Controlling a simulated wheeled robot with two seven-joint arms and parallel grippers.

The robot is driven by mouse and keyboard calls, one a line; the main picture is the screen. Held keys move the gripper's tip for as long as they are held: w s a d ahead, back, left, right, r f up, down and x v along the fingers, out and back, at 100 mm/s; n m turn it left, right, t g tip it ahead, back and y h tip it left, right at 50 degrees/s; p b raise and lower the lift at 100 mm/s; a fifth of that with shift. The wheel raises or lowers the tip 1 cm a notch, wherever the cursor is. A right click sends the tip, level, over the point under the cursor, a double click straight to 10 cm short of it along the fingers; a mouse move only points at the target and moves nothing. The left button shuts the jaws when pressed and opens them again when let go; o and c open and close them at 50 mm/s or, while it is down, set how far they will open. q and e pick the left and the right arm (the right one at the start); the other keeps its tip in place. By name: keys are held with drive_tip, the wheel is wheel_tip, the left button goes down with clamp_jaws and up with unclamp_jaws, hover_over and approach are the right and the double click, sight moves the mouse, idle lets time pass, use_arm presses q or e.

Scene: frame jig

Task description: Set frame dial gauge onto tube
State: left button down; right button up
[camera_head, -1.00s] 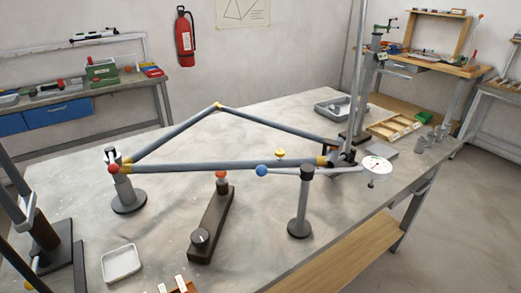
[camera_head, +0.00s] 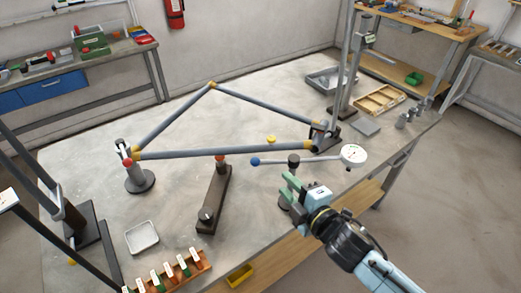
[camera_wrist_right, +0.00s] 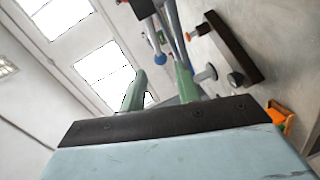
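The dial gauge (camera_head: 353,155) has a white round face at the right end of a thin arm, with a blue ball (camera_head: 255,161) at the left end. The arm rests at a dark-topped post (camera_head: 293,160), apart from the frame. The near tube (camera_head: 225,153) of the triangular grey frame runs behind it. My right gripper (camera_head: 288,187) is open and empty, its green fingers just in front of the post and partly hiding its base. In the right wrist view its fingers (camera_wrist_right: 160,90) are spread, with the blue ball (camera_wrist_right: 160,58) beyond. My left gripper is not in view.
A white tray (camera_head: 142,238) and a rack of labelled pieces (camera_head: 170,272) lie at the front. A wooden box (camera_head: 380,101) and small grey cylinders (camera_head: 412,113) sit at right.

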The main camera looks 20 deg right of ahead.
drive_tip(key=x, duration=1.3)
drive_tip(key=shift+a+r, duration=0.2)
drive_tip(key=shift+r, duration=0.05)
drive_tip(key=shift+w, duration=0.1)
clamp_jaws()
